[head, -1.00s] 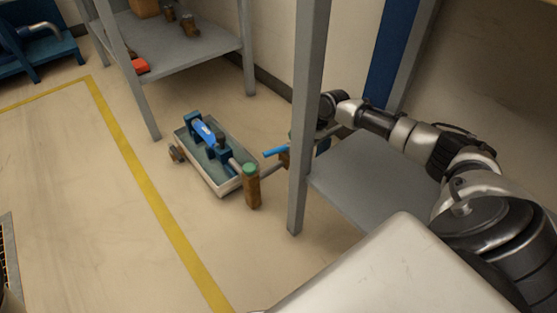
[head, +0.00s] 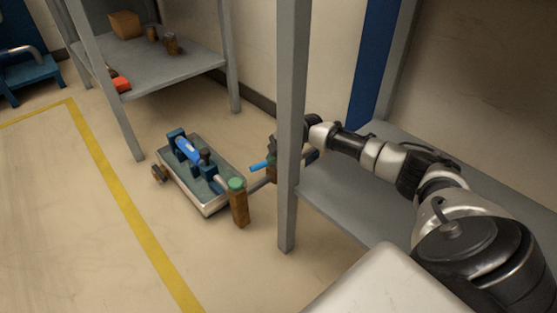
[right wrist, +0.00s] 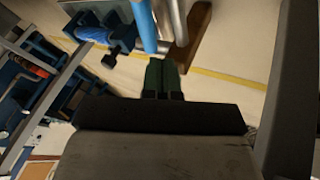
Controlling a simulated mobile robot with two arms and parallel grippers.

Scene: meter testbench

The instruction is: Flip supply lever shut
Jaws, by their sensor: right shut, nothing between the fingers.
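The supply lever (head: 258,166) is a bright blue bar in the head view. It sticks out to the left from a rusty valve (head: 272,172) beside the grey post. In the right wrist view the lever (right wrist: 145,25) is a light blue bar at the top, just beyond my fingertips. My right gripper (right wrist: 162,67) shows there as two dark green fingers, shut together and empty. Whether the fingertips touch the lever I cannot tell. In the head view the post hides part of the right wrist and the valve. My left gripper is not in view.
A grey shelf post (head: 290,130) stands in front of the valve. A tray (head: 207,208) with the blue meter unit (head: 187,149) sits left of it, by a green-capped rusty pipe post (head: 239,205). A grey shelf (head: 160,72) stands behind. Floor is clear at left.

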